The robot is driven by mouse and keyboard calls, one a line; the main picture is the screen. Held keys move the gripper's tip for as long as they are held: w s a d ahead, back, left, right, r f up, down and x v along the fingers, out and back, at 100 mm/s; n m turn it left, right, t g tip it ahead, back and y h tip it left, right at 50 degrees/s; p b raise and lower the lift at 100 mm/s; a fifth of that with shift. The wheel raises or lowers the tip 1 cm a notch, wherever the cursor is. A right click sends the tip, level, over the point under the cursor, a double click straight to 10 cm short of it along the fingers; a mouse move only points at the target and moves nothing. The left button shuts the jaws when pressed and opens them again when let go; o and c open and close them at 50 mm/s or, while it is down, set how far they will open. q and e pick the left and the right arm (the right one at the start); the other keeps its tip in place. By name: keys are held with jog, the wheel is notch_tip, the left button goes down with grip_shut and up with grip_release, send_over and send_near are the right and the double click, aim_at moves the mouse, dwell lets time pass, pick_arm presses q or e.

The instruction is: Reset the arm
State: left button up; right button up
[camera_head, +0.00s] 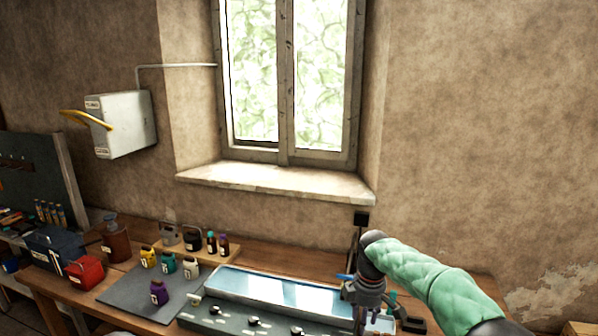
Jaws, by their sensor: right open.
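My right arm, in a green quilted sleeve, comes in from the lower right. My right gripper (362,318) points down at the right end of a long tray-like device (290,290) with a pale blue shiny top and a dark front with knobs. The gripper is open; its fingertips are small and near the bottom edge, and I see nothing held in it. Whether it touches the device I cannot tell. My left gripper is out of view.
A wooden bench (250,254) runs below the window. A grey mat (125,295) holds several small coloured containers, including a purple one (159,293). A red box (86,271) stands at the left. A wall box with a yellow lever (125,122) hangs higher up.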

jog(key=s+a+f+m+y+b, duration=0.1)
jog(key=s+a+f+m, duration=0.15)
jog(key=f, duration=0.75)
jog(key=s+a+f+m+y+b, duration=0.15)
jog(key=s+f, duration=0.25)
jog(key=f, duration=0.5)
jog(key=s+a+f+m, duration=0.1)
jog(key=s+f+m, duration=0.15)
jog(key=f, duration=0.75)
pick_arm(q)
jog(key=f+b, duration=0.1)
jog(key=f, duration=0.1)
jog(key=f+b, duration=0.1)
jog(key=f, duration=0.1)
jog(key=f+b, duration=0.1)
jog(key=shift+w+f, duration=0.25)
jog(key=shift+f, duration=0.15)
pick_arm(e)
jog(key=s+f+m, duration=0.3)
jog(key=s+f, duration=0.1)
jog(key=s, duration=0.3)
jog(key=s+a+f+m+y, duration=0.1)
jog(key=s+f+m, duration=0.2)
jog(key=s+f, duration=0.2)
jog(key=s+a+f+m, duration=0.1)
jog(key=s+f+m, duration=0.3)
jog(key=s, duration=0.6)
jog(key=shift+s+f, duration=0.15)
